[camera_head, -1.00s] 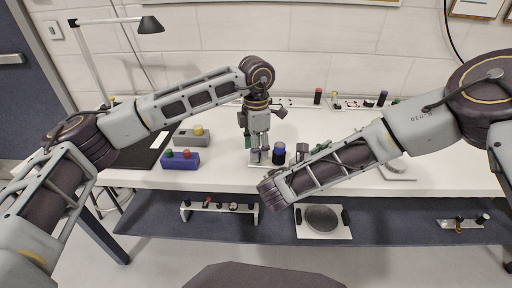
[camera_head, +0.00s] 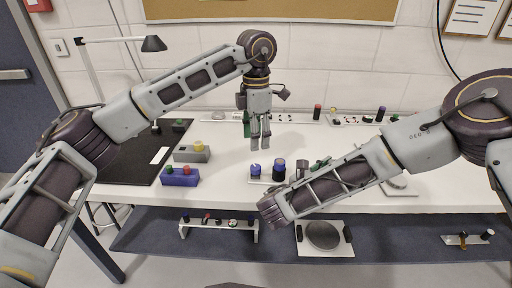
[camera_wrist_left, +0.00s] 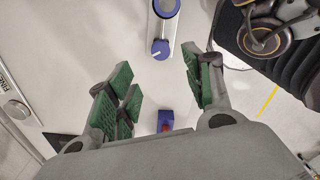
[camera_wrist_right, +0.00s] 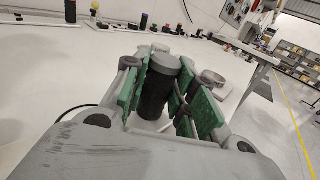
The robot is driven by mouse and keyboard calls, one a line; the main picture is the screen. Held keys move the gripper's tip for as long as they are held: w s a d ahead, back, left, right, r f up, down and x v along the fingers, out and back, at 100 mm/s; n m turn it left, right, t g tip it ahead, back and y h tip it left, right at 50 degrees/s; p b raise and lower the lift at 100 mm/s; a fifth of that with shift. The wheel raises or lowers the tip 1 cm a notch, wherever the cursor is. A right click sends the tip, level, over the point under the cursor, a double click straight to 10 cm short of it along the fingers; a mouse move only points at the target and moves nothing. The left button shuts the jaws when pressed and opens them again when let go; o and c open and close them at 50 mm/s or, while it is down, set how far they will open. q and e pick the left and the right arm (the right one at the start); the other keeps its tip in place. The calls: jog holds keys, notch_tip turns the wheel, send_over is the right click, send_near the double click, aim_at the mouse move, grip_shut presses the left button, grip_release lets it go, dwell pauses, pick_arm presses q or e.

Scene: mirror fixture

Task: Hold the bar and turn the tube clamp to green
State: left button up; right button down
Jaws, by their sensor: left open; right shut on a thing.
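A small white-based fixture (camera_head: 265,182) stands near the table's front edge. It carries a blue round knob (camera_head: 255,169) and a dark post with a blue band (camera_head: 279,168). From above, in the left wrist view, the knob (camera_wrist_left: 160,48) shows a white pointer. I cannot tell for sure which part is the tube clamp. My left gripper (camera_head: 261,142) hangs fingers-down above and behind the knob; its green pads are apart and empty (camera_wrist_left: 160,85). My right gripper (camera_wrist_right: 160,90) is shut on an upright black bar (camera_wrist_right: 155,96) with a grey top. My forearm mostly hides that grip in the head view.
A blue button box (camera_head: 180,177) and a grey box with a yellow button (camera_head: 192,154) stand to the left. Small parts line the table's back. A round mirror-like plate (camera_head: 323,235) lies on the lower shelf. The mid-table behind my left gripper is clear.

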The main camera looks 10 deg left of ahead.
pick_arm(q)
jog(key=shift+r, duration=1.05)
jog(key=shift+r, duration=0.1)
jog(key=shift+a+r+t+y, duration=0.7)
jog(key=shift+a+r, duration=0.55)
jog(key=shift+r, duration=1.35)
notch_tip(320, 180, down, 6)
jog(key=d+n+g+h, duration=0.1)
jog(key=d+n, duration=0.1)
jog(key=n, duration=0.9)
jog(key=shift+d+r, duration=0.2)
